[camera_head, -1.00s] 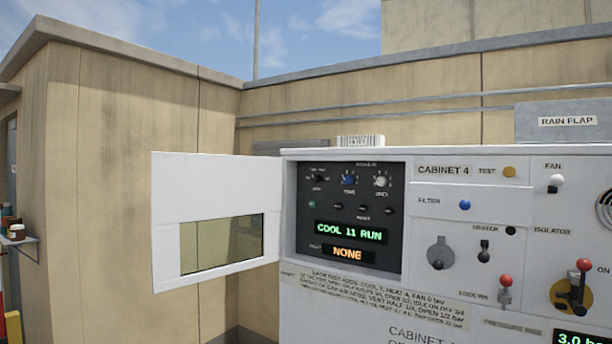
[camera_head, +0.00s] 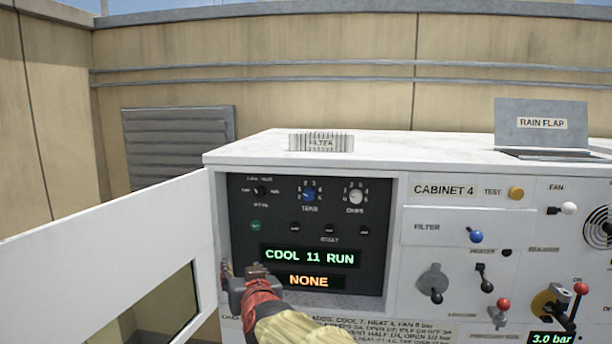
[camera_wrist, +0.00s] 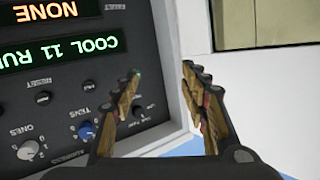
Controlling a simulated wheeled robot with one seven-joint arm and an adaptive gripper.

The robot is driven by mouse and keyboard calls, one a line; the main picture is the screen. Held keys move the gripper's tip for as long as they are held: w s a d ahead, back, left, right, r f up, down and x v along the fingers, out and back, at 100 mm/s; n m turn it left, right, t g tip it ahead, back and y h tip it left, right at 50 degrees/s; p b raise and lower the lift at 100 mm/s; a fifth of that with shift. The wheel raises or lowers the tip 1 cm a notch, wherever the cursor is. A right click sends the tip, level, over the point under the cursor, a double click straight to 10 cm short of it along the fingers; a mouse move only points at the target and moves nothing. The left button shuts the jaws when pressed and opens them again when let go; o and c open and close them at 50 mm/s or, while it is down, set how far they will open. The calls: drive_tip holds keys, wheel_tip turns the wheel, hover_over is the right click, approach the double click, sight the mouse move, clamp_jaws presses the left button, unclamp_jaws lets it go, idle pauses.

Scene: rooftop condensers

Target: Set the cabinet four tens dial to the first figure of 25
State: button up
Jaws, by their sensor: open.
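The blue tens dial (camera_head: 309,194) is on the dark recessed panel (camera_head: 376,262) of cabinet four, left of the white ones dial (camera_head: 356,197). The display (camera_head: 310,257) reads COOL 11 RUN. The wrist view is upside down and shows the tens dial (camera_wrist: 86,131) left of my fingers and the ones dial (camera_wrist: 28,150) farther left. My gripper (camera_head: 242,272) is open and empty, below and left of the tens dial, in front of the panel's lower left. Its spread fingers (camera_wrist: 161,75) touch neither dial. The tens pointer's exact figure is too small to read.
The open white door (camera_head: 110,235) stands at the panel's left, close to my gripper. A second display (camera_head: 309,282) reads NONE. A mode knob (camera_head: 261,191), a green button (camera_head: 256,226) and small dark buttons share the panel. Levers and knobs fill the cabinet front at right.

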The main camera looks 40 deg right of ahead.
drive_tip(key=d+r+m+h+p, duration=0.3)
drive_tip(key=d+r+h+p, duration=0.1)
drive_tip(key=d+r, duration=0.5)
drive_tip(key=m+g+h+p, duration=0.3)
drive_tip(key=h+p, duration=0.1)
approach(309, 196)
drive_tip(key=w, duration=0.1)
drive_tip(key=shift+s+p+x, duration=0.2)
drive_tip(key=shift+p+x, duration=0.1)
drive_tip(key=shift+x, duration=4.05)
drive_tip(key=shift+d, duration=0.2)
drive_tip(key=shift+c, duration=1.4)
drive_tip(key=c, duration=0.8)
drive_tip(key=shift+c, duration=0.4)
